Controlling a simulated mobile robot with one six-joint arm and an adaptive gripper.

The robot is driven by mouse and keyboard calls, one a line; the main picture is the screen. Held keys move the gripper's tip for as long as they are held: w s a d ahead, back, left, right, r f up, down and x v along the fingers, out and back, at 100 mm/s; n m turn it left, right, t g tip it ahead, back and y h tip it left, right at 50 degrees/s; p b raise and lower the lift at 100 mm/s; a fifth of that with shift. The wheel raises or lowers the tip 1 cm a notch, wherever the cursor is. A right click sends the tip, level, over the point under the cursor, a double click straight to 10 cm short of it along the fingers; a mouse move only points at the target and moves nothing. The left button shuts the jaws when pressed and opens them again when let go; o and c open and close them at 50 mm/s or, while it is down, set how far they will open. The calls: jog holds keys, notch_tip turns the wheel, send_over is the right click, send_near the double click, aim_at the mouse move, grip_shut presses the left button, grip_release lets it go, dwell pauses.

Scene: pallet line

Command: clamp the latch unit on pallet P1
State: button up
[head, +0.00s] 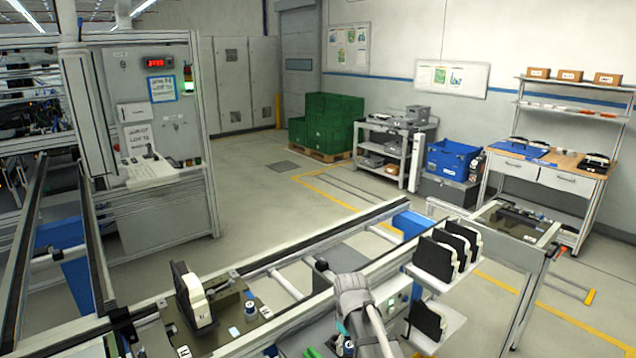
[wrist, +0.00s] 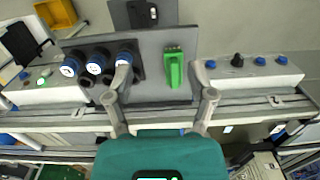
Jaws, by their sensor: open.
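In the head view a black and white upright unit (head: 194,298), which looks like the latch unit, stands on a dark pallet (head: 240,322) on the conveyor at the lower left. A blue-capped cylinder (head: 250,306) stands beside it. I cannot read whether this pallet is P1. In the wrist view my gripper (wrist: 160,70) is open and empty, its fingers spread over a grey panel (wrist: 150,88). A green piece (wrist: 173,68) on the panel shows between the fingers, nearer the right one. Several blue-and-white-capped cylinders (wrist: 97,63) stand at the left finger. My fingertips are hidden in the head view.
A rack holds several black and white units (head: 436,254) right of my arm. White strips with blue buttons (wrist: 260,61) and a lit green button (wrist: 42,81) flank the panel. A yellow bin (wrist: 56,13) is at the upper left. Open floor (head: 270,205) lies behind the conveyor.

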jog(key=s+d+f+m+b, duration=0.2)
jog(key=s+d+m, duration=0.5)
jog(key=s+d, duration=0.1)
jog(key=shift+s+d+f+t, duration=0.3)
jog(key=shift+s+d, duration=0.05)
jog(key=shift+d, duration=0.1)
dwell(1.7)
